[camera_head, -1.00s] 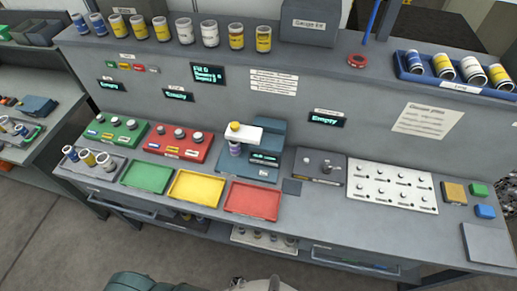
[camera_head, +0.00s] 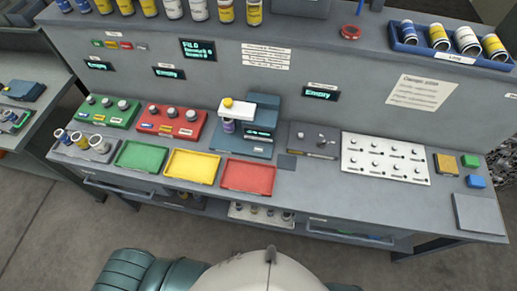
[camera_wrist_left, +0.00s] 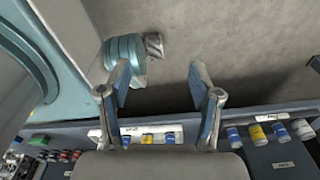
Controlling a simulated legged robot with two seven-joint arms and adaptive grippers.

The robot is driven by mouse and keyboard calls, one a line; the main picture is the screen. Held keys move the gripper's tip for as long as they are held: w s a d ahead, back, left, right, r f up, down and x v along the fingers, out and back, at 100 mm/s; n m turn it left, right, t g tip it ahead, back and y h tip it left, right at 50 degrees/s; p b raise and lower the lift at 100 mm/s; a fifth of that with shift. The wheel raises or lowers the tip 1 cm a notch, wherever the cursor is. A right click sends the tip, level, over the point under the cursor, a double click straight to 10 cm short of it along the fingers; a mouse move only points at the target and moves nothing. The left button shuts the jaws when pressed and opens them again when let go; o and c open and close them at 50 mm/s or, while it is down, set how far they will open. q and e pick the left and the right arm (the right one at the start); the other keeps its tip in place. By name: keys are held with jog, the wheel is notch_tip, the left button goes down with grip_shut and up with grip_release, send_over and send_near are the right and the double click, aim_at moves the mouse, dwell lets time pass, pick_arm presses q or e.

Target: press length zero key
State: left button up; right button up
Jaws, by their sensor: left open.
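A blue-grey measuring device (camera_head: 244,143) stands mid-bench, with a white top arm, a yellow cap and a small lit display (camera_head: 258,134). A bottle sits under its arm. Small controls show near the display, but I cannot read which key is length zero. My left gripper (camera_wrist_left: 158,84) shows in the left wrist view, open and empty, with floor between its fingers. It is not in the head view, so its distance from the device cannot be told. My right gripper is in neither view.
Green (camera_head: 141,155), yellow (camera_head: 192,164) and red (camera_head: 248,177) trays lie along the front of the bench. A grey box with a knob (camera_head: 314,140) and a white panel of several knobs (camera_head: 385,158) stand right of the device. In the wrist view, bottles (camera_wrist_left: 258,135) line a shelf.

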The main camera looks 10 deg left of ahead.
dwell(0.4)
pick_arm(q)
grip_shut()
jog(key=shift+a, duration=0.1)
dwell(1.1)
